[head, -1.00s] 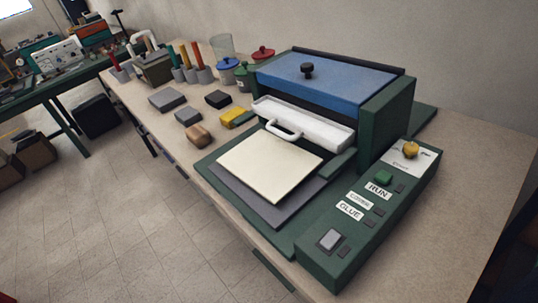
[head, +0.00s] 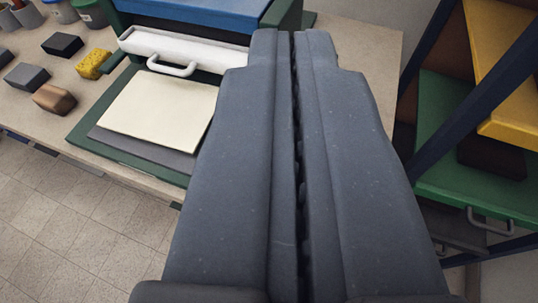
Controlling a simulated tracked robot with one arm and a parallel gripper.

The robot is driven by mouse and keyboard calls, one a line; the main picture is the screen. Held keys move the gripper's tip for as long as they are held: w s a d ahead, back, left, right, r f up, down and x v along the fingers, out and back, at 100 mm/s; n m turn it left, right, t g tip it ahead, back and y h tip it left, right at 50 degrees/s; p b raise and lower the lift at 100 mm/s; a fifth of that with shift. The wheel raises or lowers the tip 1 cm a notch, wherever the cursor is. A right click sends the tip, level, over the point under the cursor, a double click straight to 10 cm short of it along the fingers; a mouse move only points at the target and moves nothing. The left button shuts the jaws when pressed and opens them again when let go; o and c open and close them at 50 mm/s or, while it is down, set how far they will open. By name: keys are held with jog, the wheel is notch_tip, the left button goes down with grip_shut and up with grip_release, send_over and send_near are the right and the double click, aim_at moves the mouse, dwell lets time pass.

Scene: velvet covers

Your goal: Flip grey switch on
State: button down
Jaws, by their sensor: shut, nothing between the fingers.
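My gripper (head: 291,38) fills the middle of the head view, its two dark grey fingers pressed together with nothing between them. It reaches over the right side of the green machine (head: 125,160). The machine's control panel, with the grey switch, is hidden behind my fingers, so I cannot tell the switch's position or whether I touch it. The machine's blue lid (head: 195,14), white tray with a handle (head: 185,48) and cream sheet (head: 158,112) on a grey plate show left of my fingers.
On the bench at left lie a yellow sponge (head: 93,64), a brown block (head: 54,99) and dark grey blocks (head: 62,45). A rack with green (head: 455,115) and yellow (head: 505,60) shelves stands close on the right. Tiled floor is open at lower left.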

jog(key=w+a+f+m+g+p, duration=0.1)
jog(key=w+f+g+p, duration=0.4)
jog(key=p, duration=0.5)
jog(key=w+a+f+m+g+p, duration=0.1)
jog(key=w+f+g+p, duration=0.2)
jog(key=w+p, duration=0.55)
notch_tip(320, 180, down, 6)
jog(key=s+m+g+p, duration=0.1)
jog(key=g+p, duration=0.4)
jog(key=p, duration=0.7)
jog(key=shift+s+a+m+h, duration=0.15)
jog(key=shift+s+m+h, duration=0.15)
jog(key=shift+s, duration=0.2)
jog(key=shift+f, duration=0.15)
jog(key=p+x, duration=0.1)
jog(key=x, duration=1.3)
jog(key=shift+s+p, duration=0.25)
jog(key=shift+p, duration=0.15)
jog(key=shift+g, duration=0.3)
